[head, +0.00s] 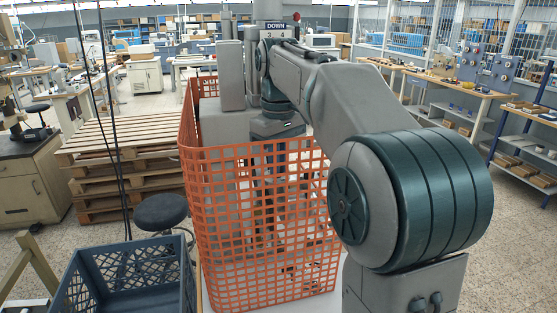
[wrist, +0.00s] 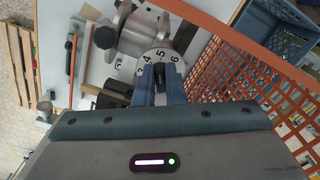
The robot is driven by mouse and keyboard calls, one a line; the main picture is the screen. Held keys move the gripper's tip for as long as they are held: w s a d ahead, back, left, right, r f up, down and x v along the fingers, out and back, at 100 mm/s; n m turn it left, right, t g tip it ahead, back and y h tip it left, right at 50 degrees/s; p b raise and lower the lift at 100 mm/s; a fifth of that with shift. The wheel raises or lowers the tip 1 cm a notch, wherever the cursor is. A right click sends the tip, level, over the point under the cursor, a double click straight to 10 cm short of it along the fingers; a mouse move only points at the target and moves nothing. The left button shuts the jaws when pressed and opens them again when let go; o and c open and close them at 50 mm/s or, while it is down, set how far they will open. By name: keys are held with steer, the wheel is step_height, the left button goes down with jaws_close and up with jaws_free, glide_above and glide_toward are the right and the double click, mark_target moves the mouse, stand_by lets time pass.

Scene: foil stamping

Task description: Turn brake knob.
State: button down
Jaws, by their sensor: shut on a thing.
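The fingers hide part of the knob and the dial's lower edge. A grey metal cylinder (wrist: 137,36) stands just beyond the dial. In the head view my arm reaches away over the orange mesh guard, and the gripper and knob cannot be made out there.
The orange mesh guard (head: 265,225) stands around the machine and also shows close on the right in the wrist view (wrist: 245,75). A blue-grey crate (head: 125,275) is at front left. Wooden pallets (head: 120,150) and a dark stool (head: 160,211) stand left of the guard.

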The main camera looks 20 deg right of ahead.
steer(key=n+p, duration=0.1)
steer(key=n, duration=0.2)
steer(key=shift+w+d+r+n, duration=0.1)
steer(key=shift+n, duration=0.3)
steer(key=shift+w+n+p, duration=0.1)
steer(key=shift+n+p, duration=0.5)
steer(key=shift+n, duration=1.4)
steer(key=c, duration=1.5)
jaws_free()
step_height(320, 180, up, 14)
steer(key=shift+f, duration=0.2)
